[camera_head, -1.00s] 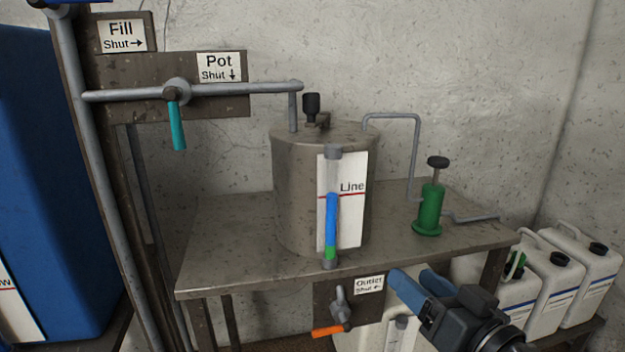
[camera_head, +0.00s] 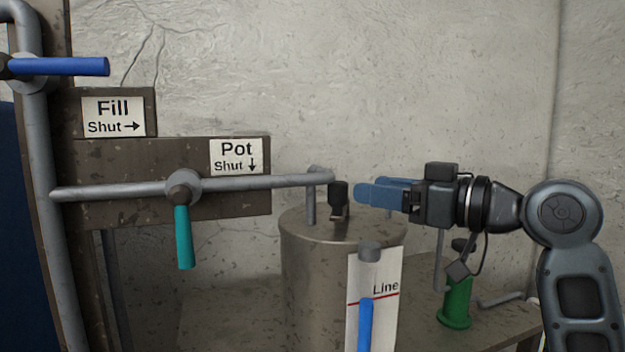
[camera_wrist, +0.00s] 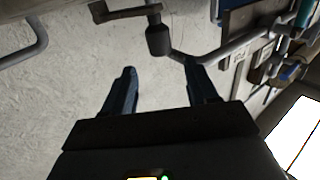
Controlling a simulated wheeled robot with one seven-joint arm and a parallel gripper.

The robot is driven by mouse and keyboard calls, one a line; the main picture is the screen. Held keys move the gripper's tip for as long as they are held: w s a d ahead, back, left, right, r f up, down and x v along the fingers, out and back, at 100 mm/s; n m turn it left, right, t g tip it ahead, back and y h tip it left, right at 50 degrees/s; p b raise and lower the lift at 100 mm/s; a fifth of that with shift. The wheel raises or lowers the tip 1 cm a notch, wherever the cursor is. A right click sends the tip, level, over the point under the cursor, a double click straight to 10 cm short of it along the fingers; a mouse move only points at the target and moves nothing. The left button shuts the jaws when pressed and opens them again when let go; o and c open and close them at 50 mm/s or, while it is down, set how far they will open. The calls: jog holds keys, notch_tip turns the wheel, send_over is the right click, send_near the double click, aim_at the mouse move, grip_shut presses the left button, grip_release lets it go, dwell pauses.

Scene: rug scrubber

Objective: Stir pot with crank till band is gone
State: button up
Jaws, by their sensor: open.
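The grey metal pot (camera_head: 312,262) stands on the bench. The black crank knob (camera_head: 338,198) stands upright on its lid. The knob also shows in the wrist view (camera_wrist: 159,40), just beyond and between the fingertips. My gripper (camera_head: 368,190) is open and empty, reaching from the right at about knob height, with its blue fingertips pointing at the knob and apart from it. The sight gauge (camera_head: 366,322) on the pot front shows blue up to about the red line. Its lower part, where the green band sat earlier, is out of frame.
A pipe (camera_head: 240,184) runs to the pot lid, just left of the knob. The teal pot valve handle (camera_head: 184,236) hangs down. The blue fill handle (camera_head: 70,66) points right. A green pump (camera_head: 457,302) stands right of the pot, below my arm.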

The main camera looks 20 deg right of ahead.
aim_at(346, 184)
jog(key=p+x, duration=0.1)
jog(key=x, duration=0.7)
jog(key=shift+p, duration=0.3)
jog(key=shift+c, duration=0.4)
grip_shut()
